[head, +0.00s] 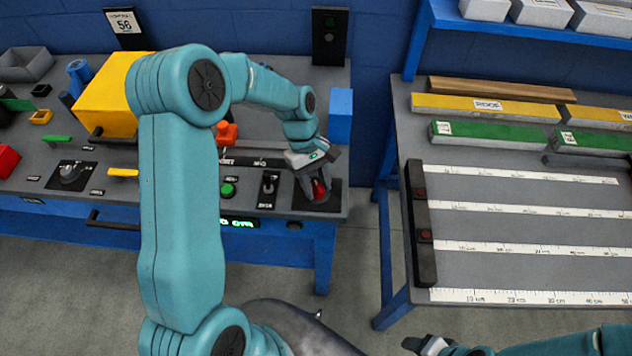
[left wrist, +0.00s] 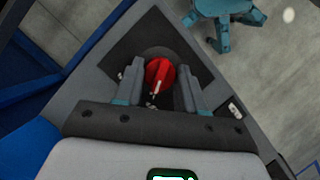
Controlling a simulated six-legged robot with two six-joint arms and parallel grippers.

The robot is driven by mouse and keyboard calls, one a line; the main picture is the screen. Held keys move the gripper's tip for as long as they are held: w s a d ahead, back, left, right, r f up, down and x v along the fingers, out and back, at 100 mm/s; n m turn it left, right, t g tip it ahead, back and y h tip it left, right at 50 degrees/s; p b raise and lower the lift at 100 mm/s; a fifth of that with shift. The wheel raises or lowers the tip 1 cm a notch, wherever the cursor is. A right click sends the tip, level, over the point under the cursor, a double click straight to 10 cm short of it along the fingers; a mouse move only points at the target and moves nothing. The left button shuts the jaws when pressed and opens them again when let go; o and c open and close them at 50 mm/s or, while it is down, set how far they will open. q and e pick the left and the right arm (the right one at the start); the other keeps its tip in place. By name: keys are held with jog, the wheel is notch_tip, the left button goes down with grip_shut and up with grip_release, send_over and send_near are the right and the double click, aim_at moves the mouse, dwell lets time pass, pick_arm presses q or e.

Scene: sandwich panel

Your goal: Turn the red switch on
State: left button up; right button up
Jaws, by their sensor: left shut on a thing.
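The red switch (head: 320,190) is a round knob on a dark square plate at the right front corner of the left bench. It also shows in the left wrist view (left wrist: 160,74), with a white mark on its face pointing down and slightly left. My left gripper (head: 316,186) reaches down over it, one finger on each side, shut on the knob. In the head view the fingers hide part of the knob. My right gripper (head: 428,345) is low at the bottom edge, away from the benches; its finger gap is too small to judge.
A green button (head: 227,190) and a small black toggle switch (head: 268,186) sit left of the red switch. A blue block (head: 341,115) stands behind it. A yellow box (head: 112,95) stands further left. A second bench (head: 520,190) with rulers and bars is across a gap.

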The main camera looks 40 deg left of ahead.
pick_arm(q)
jog(key=m+g, duration=0.1)
jog(key=m, duration=0.2)
jog(key=m+g+y, duration=0.1)
jog(key=m, duration=0.2)
jog(key=shift+w+d+y, duration=0.1)
jog(key=shift+w+y, duration=0.1)
jog(key=shift+y, duration=0.1)
jog(key=m+y, duration=0.1)
jog(key=m, duration=0.2)
jog(key=m+y, duration=0.1)
jog(key=m, duration=0.2)
jog(key=shift+w+d+g+b, duration=0.1)
jog(key=shift+g+b, duration=0.25)
jog(key=shift+g, duration=0.05)
jog(key=shift+r+m, duration=0.1)
jog(key=shift+m, duration=0.2)
jog(key=o, duration=1)
jog(key=v, duration=1.6)
jog(key=shift+d+r, duration=0.1)
